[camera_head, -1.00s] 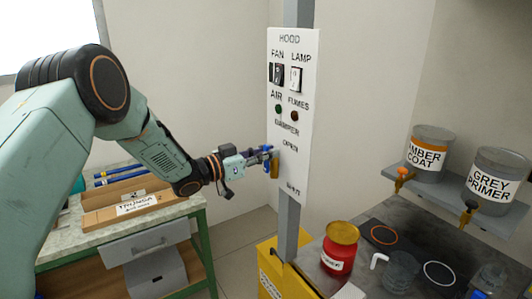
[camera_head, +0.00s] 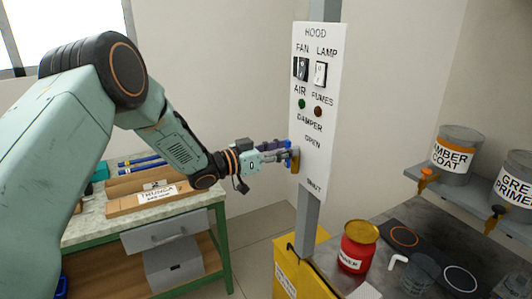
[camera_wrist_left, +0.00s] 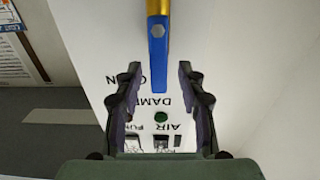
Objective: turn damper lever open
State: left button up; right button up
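The damper lever (camera_head: 295,166) stands out from the left edge of the white hood panel (camera_head: 318,100), between the printed words OPEN and SHUT. It has a gold part and a blue part. My left gripper (camera_head: 288,154) is at the lever in the head view. In the left wrist view the fingers (camera_wrist_left: 158,80) are spread, with the lever's blue part (camera_wrist_left: 157,60) between them and a gap on each side. The gold part runs out of the top of that view. My right gripper is not in view.
The panel's post (camera_head: 308,225) stands beside a yellow bin (camera_head: 300,268). A red container (camera_head: 357,247) is on the dark bench at the right. Paint cans sit on a shelf (camera_head: 470,185). A workbench with a wooden tray (camera_head: 125,208) is under my left arm.

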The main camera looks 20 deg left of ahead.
pick_arm(q)
jog(key=v, duration=1)
jog(key=shift+s+a, duration=0.2)
jog(key=shift+s, duration=0.1)
